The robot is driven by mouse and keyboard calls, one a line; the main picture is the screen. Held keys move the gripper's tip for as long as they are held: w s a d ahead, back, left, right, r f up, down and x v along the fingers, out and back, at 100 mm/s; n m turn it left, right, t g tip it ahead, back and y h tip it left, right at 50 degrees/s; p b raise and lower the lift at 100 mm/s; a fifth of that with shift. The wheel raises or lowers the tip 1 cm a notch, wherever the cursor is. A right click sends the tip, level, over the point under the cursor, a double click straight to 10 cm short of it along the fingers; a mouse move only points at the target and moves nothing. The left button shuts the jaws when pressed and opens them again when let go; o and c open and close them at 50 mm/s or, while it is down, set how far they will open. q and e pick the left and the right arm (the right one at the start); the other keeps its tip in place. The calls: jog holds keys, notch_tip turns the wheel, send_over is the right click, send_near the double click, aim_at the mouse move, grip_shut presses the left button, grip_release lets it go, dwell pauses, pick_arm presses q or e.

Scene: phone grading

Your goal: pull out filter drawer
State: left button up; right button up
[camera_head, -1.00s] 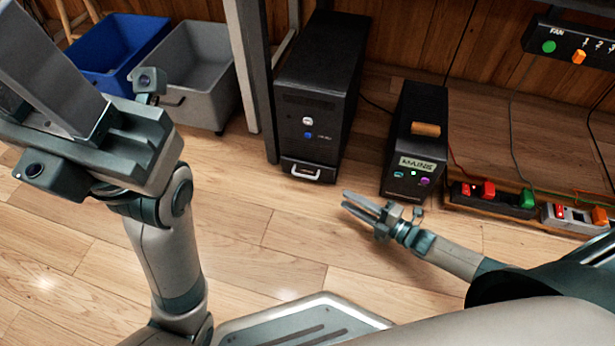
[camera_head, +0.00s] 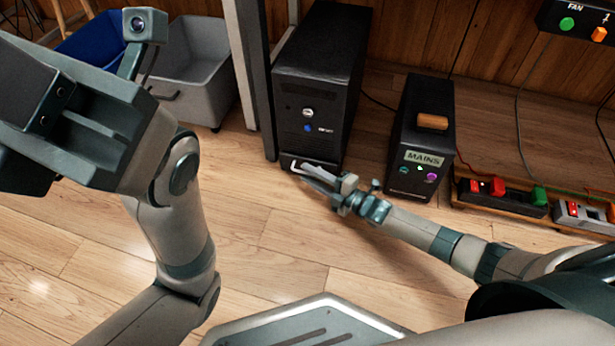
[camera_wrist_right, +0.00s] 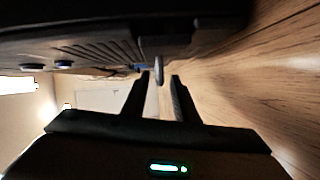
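The filter drawer (camera_head: 288,163) is the low front part of the black tower case (camera_head: 318,85), with a pale handle (camera_head: 297,166). It looks shut in the head view. My right gripper (camera_head: 318,174) is just in front of the drawer and partly covers its right side. In the right wrist view its two fingers (camera_wrist_right: 160,92) are apart, with the handle (camera_wrist_right: 158,70) in line with the gap at their tips. I cannot tell whether they touch it. My left gripper (camera_head: 40,105) hangs large at the upper left, away from the drawer; its fingers are not clear.
A black MAINS box (camera_head: 420,130) with an orange handle stands right of the tower. Switch blocks (camera_head: 500,192) with cables lie farther right. A dark post (camera_head: 250,80) and a grey bin (camera_head: 195,75) are on the left. The wood floor (camera_head: 250,250) in front is clear.

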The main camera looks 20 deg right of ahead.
jog(key=shift+w+a, duration=0.35)
jog(key=shift+w, duration=0.3)
grip_shut()
dwell(1.1)
